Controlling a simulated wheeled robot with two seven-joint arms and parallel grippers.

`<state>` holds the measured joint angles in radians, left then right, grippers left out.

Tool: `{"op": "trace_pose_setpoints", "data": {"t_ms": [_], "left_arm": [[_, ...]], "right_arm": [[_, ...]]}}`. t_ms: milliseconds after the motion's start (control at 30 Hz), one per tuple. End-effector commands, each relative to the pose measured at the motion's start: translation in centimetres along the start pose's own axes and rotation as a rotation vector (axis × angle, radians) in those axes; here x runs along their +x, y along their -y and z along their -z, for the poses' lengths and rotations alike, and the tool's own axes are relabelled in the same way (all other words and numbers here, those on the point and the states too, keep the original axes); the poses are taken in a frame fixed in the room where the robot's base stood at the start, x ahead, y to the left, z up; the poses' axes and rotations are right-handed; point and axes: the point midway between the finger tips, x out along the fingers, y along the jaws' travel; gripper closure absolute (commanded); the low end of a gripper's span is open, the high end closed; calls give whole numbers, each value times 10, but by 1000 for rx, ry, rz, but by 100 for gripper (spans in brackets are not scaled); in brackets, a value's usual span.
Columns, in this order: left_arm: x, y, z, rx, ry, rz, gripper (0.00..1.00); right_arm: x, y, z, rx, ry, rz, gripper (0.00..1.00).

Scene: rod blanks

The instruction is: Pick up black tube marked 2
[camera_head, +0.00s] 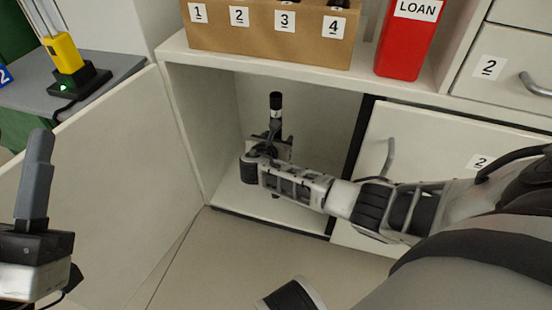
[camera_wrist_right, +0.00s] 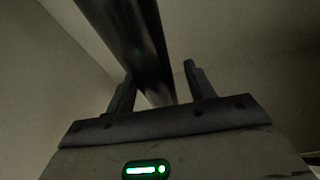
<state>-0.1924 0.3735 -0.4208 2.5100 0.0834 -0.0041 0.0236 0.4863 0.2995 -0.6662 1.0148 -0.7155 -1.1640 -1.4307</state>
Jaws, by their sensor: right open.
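A black tube (camera_head: 276,103) stands upright inside the open cabinet, with a pale band near its top; I cannot read a number on it. My right gripper (camera_head: 274,143) is inside the cabinet at the tube and hides its middle. In the right wrist view the tube (camera_wrist_right: 138,42) runs down at a slant between the two fingers of the open right gripper (camera_wrist_right: 160,84). A gap shows on the right finger's side; I cannot tell whether the left finger touches the tube. My left gripper (camera_head: 38,165) is at the left edge, away from the cabinet.
The cabinet's open door (camera_head: 110,200) stands to the left and a closed door marked 2 (camera_head: 440,160) to the right. Above are a cardboard box marked 1 to 4 (camera_head: 265,45) and a red LOAN holder (camera_head: 405,50). A yellow device (camera_head: 65,55) stands at left.

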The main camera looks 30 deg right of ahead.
Motion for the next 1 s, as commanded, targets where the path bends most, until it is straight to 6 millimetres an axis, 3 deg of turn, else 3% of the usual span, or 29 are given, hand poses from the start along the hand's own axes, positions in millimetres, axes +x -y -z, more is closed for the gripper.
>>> {"op": "trace_pose_setpoints", "data": {"t_ms": [367,500,567,1000], "left_arm": [[2,-4,12,78,-82,-30,64],[2,-4,12,77,-81,-30,64],[2,-4,12,76,-81,-30,64],[4,-1,9,32,-36,-15,64]], "right_arm": [[6,0,0,0,0,-4,49],[6,0,0,0,0,-4,88],[6,0,0,0,0,-4,100],[4,2,-4,0,0,-2,100]]}}
